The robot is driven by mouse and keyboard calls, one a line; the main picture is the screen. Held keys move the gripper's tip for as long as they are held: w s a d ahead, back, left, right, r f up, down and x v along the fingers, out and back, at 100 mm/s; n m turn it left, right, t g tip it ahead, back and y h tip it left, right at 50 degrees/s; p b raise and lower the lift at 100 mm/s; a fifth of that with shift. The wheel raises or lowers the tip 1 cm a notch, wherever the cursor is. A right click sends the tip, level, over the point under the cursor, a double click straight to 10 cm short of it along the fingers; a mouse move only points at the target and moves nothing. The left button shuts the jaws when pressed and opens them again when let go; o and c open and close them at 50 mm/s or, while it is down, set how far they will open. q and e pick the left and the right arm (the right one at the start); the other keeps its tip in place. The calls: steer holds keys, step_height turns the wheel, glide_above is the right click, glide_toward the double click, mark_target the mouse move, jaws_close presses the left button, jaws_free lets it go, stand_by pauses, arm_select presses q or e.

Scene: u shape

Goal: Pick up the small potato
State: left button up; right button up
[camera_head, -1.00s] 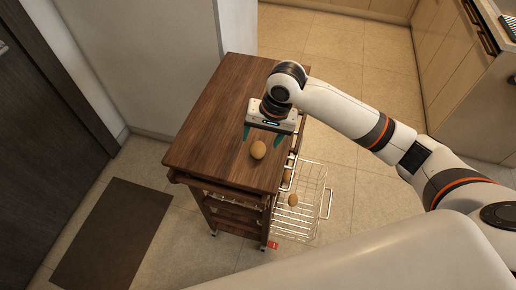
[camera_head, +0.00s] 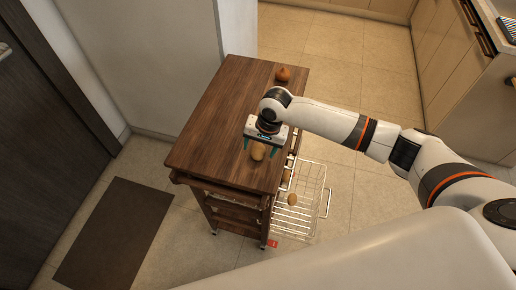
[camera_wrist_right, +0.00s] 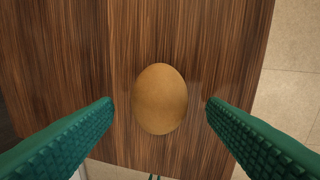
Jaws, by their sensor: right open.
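A small tan potato (camera_head: 258,152) lies on the brown wooden top of a cart (camera_head: 222,125), near its front right. My right gripper (camera_head: 259,152) is open above it, and its body hides the potato's far side in the head view. In the right wrist view the potato (camera_wrist_right: 160,99) lies between the two green fingers (camera_wrist_right: 160,103), with a gap on each side. The fingers do not touch it. My left gripper is not in view.
An orange-brown onion-like item (camera_head: 283,74) sits at the cart's far right corner. A pulled-out wire basket (camera_head: 312,195) below the right side holds brown round items, one of them at the front (camera_head: 292,200). A white wall stands behind the cart.

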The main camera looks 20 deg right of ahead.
steer(key=shift+w+a+f, duration=0.1)
steer(key=shift+a+f, duration=0.05)
steer(key=shift+f, duration=0.65)
steer(key=shift+c, duration=0.6)
steer(key=c, duration=1)
steer(key=shift+o, duration=0.2)
